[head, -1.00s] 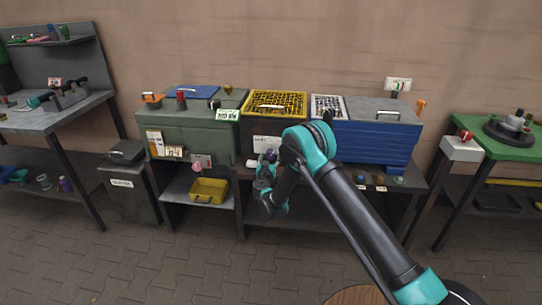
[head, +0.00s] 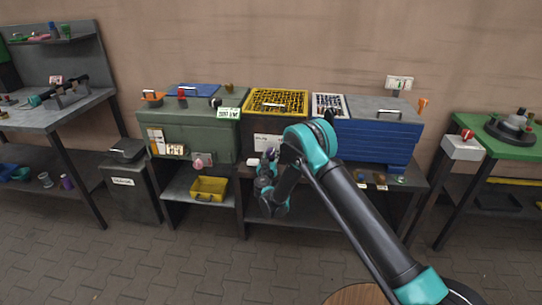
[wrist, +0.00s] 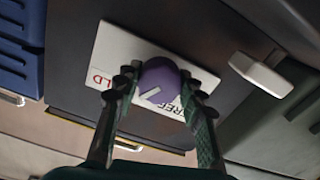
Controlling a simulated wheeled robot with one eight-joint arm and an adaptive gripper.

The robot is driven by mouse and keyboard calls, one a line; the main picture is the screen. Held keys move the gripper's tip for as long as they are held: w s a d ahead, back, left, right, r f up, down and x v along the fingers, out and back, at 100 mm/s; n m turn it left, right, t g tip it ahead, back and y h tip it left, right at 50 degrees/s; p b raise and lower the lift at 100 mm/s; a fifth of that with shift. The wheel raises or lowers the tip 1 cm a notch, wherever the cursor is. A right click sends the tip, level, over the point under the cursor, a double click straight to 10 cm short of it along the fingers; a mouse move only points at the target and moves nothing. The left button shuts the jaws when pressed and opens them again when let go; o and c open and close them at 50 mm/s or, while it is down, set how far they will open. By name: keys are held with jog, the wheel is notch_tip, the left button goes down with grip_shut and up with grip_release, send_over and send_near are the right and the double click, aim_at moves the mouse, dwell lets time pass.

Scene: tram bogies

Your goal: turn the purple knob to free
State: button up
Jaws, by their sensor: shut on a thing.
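The purple knob (wrist: 160,80) is round with a white pointer line. It sits on a white label plate (wrist: 118,52) on a dark panel, in the wrist view. Red letters "LD" show at the plate's left and dark letters reading about "FREE" at its right, partly covered by the knob. The pointer line slants toward the dark letters' side. My gripper (wrist: 160,92) has one finger on each side of the knob and is shut on it. In the head view my gripper (head: 266,168) is at the dark box front, and the knob is mostly hidden there.
A white handle (wrist: 262,74) sticks out right of the knob in the wrist view. In the head view a green cabinet (head: 190,135) stands left and blue drawers (head: 375,142) stand right. A yellow bin (head: 208,188) is on the shelf below.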

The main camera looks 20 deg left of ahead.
jog(key=n, duration=1.3)
jog(key=shift+n, duration=0.4)
dwell(0.4)
jog(key=o, duration=1.2)
jog(key=shift+c, duration=0.2)
jog(key=v, duration=0.7)
jog(key=shift+s, duration=0.3)
